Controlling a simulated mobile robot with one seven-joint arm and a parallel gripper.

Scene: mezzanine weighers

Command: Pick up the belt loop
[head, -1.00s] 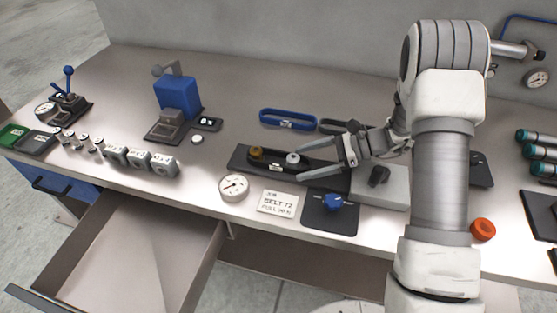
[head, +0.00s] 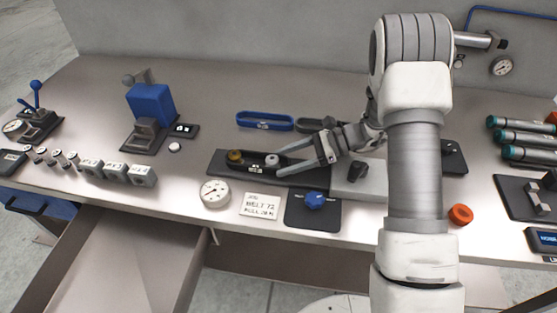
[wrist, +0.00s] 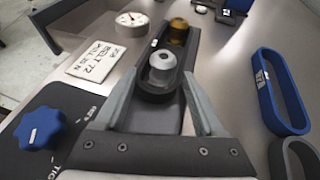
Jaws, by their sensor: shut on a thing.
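A black belt loop (head: 250,170) lies around a brass pulley (head: 235,157) and a silver pulley (head: 272,160) on a dark rig plate (head: 217,163). My gripper (head: 279,163) is shut on the belt loop's near end, by the silver pulley. In the wrist view the fingers (wrist: 158,92) flank the black loop (wrist: 150,98) from both sides, with the silver pulley (wrist: 163,66) inside it. The loop still surrounds both pulleys. A blue loop (head: 265,121) and a dark grey loop (head: 310,125) lie on the bench behind the rig; my arm partly hides the grey one.
A blue knob (head: 314,200) on a black plate, a belt card (head: 260,206) and a round gauge (head: 215,193) stand in front of the rig. A blue press (head: 150,107) and several weights (head: 115,171) are to the left. An open drawer (head: 125,260) juts out below.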

